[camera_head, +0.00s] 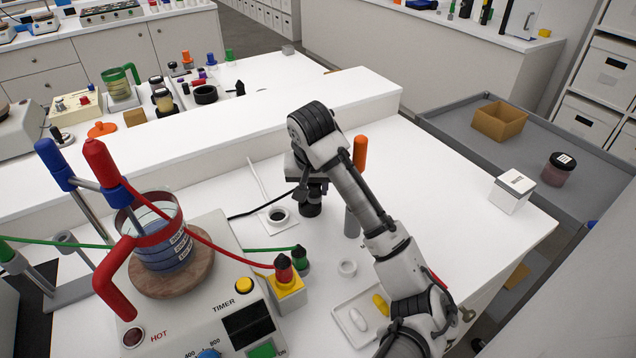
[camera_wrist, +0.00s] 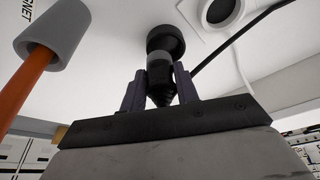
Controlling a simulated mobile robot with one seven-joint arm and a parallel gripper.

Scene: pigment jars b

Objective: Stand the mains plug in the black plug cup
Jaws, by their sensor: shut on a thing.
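The mains plug (camera_head: 311,208) is a black, round-ended piece under my gripper (camera_head: 311,186). It hangs roughly upright with its wide end down. In the wrist view the plug (camera_wrist: 165,41) has a grey band and a black ribbed neck, which sits between the two fingers of my gripper (camera_wrist: 160,92). Its dark cable runs off to the left in the head view. The black plug cup (camera_head: 278,215) appears as a dark round opening on a white square, just left of the plug and apart from it. It also shows in the wrist view (camera_wrist: 222,10). The plug's clearance above the table is unclear.
An orange-handled rod with a grey end (camera_head: 353,215) stands close right of my gripper. A hotplate (camera_head: 215,318) with a beaker is at the left.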

